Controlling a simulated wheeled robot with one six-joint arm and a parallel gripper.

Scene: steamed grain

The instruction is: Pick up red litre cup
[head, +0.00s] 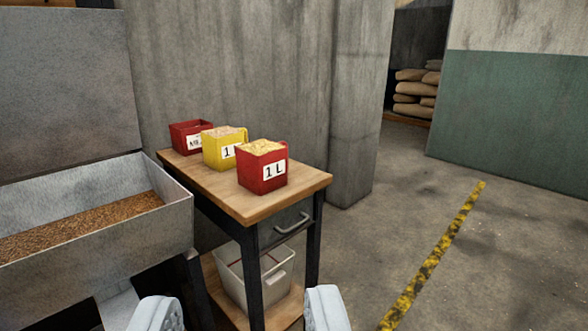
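A red cup (262,172) labelled "1 L" stands upright near the front right end of a small wooden-topped table (301,185). It is filled with pale yellow grain. A yellow cup (215,152) with a label starting "1" stands just behind it to the left, also filled. A second red container (183,137) stands at the back, its label partly hidden and not readable. My gripper (240,318) shows at the bottom edge as two light fingers set wide apart, with nothing seen between them. It is below and in front of the table, apart from the cups.
A grey metal bin (178,222) with brown grain and a raised lid stands at the left. A white tub (236,283) sits on the table's lower shelf. A concrete pillar (354,100) rises behind the table. Floor at the right is clear, with a yellow-black line (435,255).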

